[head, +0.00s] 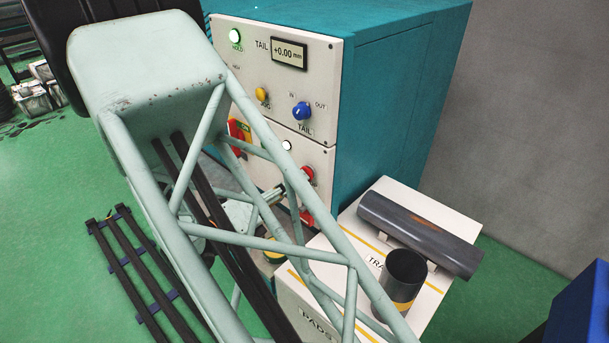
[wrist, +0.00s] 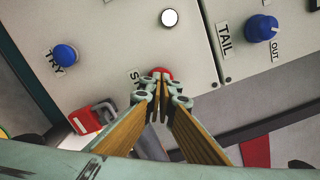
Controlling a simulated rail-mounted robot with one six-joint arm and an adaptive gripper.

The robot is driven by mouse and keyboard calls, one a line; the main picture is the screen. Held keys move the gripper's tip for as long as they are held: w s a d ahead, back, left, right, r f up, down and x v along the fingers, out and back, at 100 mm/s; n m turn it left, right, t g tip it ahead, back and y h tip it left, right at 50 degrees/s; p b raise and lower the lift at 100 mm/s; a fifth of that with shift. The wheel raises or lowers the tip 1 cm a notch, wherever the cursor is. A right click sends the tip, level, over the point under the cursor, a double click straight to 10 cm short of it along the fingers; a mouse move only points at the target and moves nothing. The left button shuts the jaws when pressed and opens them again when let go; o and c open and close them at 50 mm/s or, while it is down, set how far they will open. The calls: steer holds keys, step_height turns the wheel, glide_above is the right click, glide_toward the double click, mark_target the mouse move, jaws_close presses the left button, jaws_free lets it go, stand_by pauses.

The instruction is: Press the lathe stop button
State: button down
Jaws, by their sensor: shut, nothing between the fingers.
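The red button (wrist: 161,72) sits on the pale panel in the wrist view, beside a label of which only "S" and part of a letter show. My gripper (wrist: 160,88) is shut and empty. Its fingertips overlap the lower part of the button in this view; I cannot tell whether they touch it. In the head view the red button (head: 308,173) shows on the lower panel, partly behind my arm's lattice. My gripper (head: 280,190) is close to the panel there, largely hidden by the lattice.
A white lamp (wrist: 169,17), a blue TRY knob (wrist: 65,55) and a blue TAIL knob (wrist: 261,28) surround the button. A red block-like part (wrist: 88,118) sits at lower left. A tray (head: 440,215) with a dark cylinder (head: 418,232) and a cup-like tube (head: 405,275) stands beside the cabinet.

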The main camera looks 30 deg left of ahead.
steer(key=shift+w, duration=0.35)
stand_by(0.3)
steer(key=shift+s, duration=0.15)
steer(key=shift+p+v, duration=0.7)
steer(key=shift+v, duration=2)
